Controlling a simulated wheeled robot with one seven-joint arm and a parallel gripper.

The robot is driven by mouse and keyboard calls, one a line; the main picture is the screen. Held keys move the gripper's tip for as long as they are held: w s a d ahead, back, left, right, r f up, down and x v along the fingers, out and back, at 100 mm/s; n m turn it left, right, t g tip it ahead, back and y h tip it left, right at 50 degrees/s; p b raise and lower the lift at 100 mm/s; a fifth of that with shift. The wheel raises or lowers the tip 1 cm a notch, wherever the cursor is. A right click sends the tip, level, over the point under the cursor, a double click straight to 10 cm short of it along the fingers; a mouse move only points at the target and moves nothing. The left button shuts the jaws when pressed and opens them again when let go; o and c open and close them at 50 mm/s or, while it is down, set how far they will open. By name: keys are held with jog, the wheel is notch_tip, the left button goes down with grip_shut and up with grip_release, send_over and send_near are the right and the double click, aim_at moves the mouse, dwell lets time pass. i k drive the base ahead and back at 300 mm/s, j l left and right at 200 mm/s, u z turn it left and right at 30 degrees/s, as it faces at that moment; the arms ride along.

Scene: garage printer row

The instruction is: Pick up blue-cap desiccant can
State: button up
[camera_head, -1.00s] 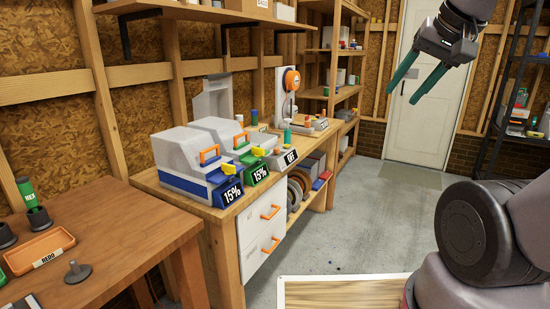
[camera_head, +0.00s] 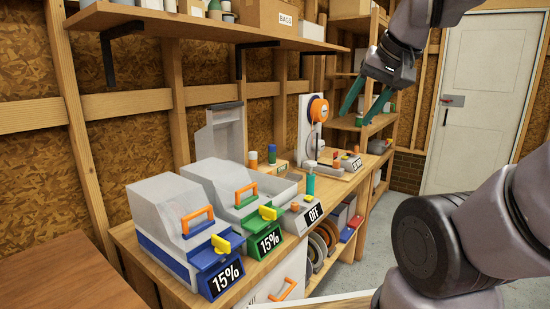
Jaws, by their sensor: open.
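A small can with a blue cap and green body (camera_head: 272,156) stands upright at the back of the workbench, behind the grey boxes. It is small in view, and its lower part is hard to make out. An orange-capped can (camera_head: 253,160) stands just left of it. My gripper (camera_head: 357,118) is up and to the right of both cans, apart from them. Its two green fingers are spread, point down and to the left, and hold nothing.
Two grey bins with 15% labels, one blue (camera_head: 217,276) and one green (camera_head: 262,240), stand at the front. A grey box marked OFF (camera_head: 308,216) with a teal-topped bottle (camera_head: 310,183) is right of them. A printer (camera_head: 313,120) stands behind. A shelf (camera_head: 200,24) runs above.

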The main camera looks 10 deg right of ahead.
aim_at(272, 148)
jog(key=k+u, duration=0.15)
jog(key=k, duration=0.5)
jog(key=i+u, duration=0.1)
jog(key=u, duration=0.35)
jog(key=l+u, duration=0.15)
jog(key=u, duration=0.3)
jog(key=i+l+u, duration=0.1)
jog(key=u, duration=0.35)
jog(key=i+l, duration=0.1)
jog(key=l, duration=0.5)
jog(key=i+l, duration=0.1)
jog(key=l, duration=0.45)
jog(key=i+l, duration=0.1)
jog(key=l, duration=0.5)
jog(key=i+l, duration=0.1)
jog(key=l, duration=0.5)
jog(key=i+l, duration=0.1)
jog(key=l, duration=0.5)
jog(key=i+l, duration=0.1)
jog(key=l, duration=0.45)
jog(key=i+l, duration=0.1)
jog(key=l, duration=0.5)
